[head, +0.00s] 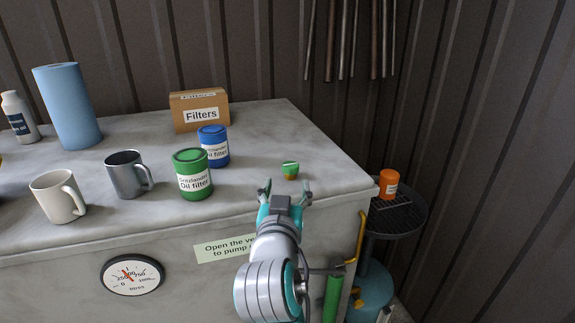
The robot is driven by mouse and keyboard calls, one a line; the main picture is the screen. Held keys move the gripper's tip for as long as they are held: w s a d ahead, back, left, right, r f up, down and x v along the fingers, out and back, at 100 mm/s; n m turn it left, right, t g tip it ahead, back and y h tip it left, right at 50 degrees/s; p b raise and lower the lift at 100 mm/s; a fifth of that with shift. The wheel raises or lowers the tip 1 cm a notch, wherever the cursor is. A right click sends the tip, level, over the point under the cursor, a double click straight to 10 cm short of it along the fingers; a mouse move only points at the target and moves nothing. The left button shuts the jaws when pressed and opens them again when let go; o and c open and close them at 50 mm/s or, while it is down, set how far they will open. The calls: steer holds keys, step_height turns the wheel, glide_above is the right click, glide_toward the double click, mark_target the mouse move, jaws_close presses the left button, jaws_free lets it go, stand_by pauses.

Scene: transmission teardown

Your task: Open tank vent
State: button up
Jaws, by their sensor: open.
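A small green-topped fitting (290,168) with a brass-coloured base stands on the grey tank top (245,185), near its right end. It looks like the vent; whether it is open or shut is too small to tell. My gripper (286,186) is open and empty at the tank's front edge, just in front of the fitting. Its two fingers are spread to the left and right, apart from the fitting. A label (225,247) on the tank's front starts "Open the ve… to pump", partly hidden by my arm. A round gauge (132,275) sits left of it.
A green oil filter (193,175) and a blue one (213,146) stand left of the fitting. An orange can (388,184) stands on a round dark tray at right.

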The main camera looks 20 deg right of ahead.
mark_target(290, 170)
steer(key=x, duration=0.9)
steer(key=shift+w+d, duration=0.15)
steer(key=shift+w, duration=0.1)
steer(key=c, duration=1.2)
